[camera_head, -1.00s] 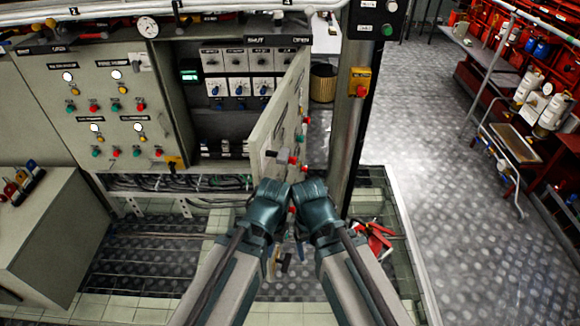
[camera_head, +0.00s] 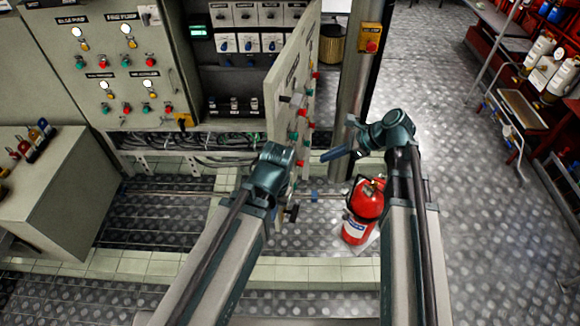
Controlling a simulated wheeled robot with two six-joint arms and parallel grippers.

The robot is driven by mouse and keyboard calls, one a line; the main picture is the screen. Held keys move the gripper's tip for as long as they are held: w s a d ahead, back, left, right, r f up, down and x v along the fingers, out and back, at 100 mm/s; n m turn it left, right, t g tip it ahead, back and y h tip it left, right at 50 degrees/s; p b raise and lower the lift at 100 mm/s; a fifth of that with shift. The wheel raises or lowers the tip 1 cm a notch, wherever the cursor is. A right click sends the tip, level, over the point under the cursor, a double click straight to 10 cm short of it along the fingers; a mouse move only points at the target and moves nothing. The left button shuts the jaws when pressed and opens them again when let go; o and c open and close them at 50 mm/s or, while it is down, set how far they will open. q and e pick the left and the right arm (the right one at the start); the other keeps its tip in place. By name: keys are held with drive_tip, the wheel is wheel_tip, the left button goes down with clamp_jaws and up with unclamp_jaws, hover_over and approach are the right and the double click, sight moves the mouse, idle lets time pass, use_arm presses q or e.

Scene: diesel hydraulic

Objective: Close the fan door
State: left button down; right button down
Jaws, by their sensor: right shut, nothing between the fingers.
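The fan door (camera_head: 275,112) is the grey-green cabinet door in the middle of the head view. It stands open, swung out from the cabinet and seen nearly edge-on, with red and green buttons on its outer face. My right gripper (camera_head: 338,151) is to the right of the door, shut and empty, its fingers pointing left toward the door's outer face with a visible gap. My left gripper (camera_head: 272,172) is at the door's lower free edge and overlaps it in the picture. Its fingers are hidden, and I cannot tell whether it touches the door.
The open cabinet (camera_head: 235,75) shows switches inside. A metal post (camera_head: 352,90) with a yellow switch box (camera_head: 370,37) stands right of the door. A red fire extinguisher (camera_head: 363,212) stands below my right gripper. A grey-green box (camera_head: 60,200) is at left. Open floor lies at right.

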drive_tip(key=a+r+b+x, duration=0.2)
drive_tip(key=b+x, duration=0.5)
drive_tip(key=x, duration=0.6)
drive_tip(key=shift+w, duration=0.2)
